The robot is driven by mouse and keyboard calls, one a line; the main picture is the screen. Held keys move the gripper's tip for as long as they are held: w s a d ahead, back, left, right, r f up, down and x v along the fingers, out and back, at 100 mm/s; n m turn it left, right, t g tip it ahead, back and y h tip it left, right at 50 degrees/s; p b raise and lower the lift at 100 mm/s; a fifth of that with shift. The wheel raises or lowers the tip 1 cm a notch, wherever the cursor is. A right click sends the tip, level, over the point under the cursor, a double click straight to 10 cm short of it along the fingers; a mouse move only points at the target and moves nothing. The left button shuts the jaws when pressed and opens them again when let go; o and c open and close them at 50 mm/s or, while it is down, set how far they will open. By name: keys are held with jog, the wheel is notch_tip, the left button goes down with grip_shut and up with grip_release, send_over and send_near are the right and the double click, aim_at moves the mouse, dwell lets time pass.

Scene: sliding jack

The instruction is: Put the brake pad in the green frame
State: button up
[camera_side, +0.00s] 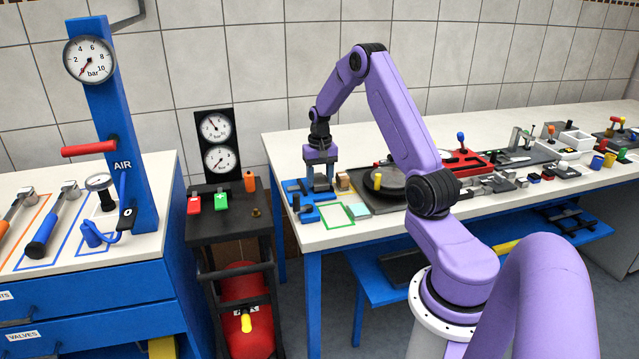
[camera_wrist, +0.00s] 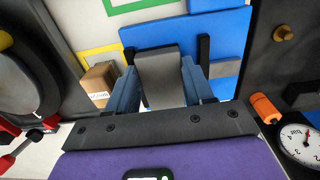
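The green frame (camera_side: 338,216) is an outline on the white bench near its front left edge, and looks empty. Part of the green frame (camera_wrist: 148,8) shows at the top of the wrist view. A grey block (camera_wrist: 158,72), which looks like the brake pad, stands between the blue fingers of my gripper (camera_wrist: 160,82), by the blue fixture (camera_wrist: 222,35). The fingers lie close along both its sides; I cannot tell whether they press on it. In the side view my gripper (camera_side: 320,182) points down over the fixture (camera_side: 305,213), and the block is hard to make out.
A tan box (camera_wrist: 98,84) sits in a yellow frame beside my gripper. Black posts (camera_wrist: 204,50) rise from the fixture close to the fingers. A dark plate with a round disc (camera_side: 385,184) lies to the right. A pale green tile (camera_side: 358,211) lies right of the green frame.

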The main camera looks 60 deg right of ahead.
aim_at(320, 183)
jog(key=c, duration=0.4)
jog(key=shift+r, duration=2.55)
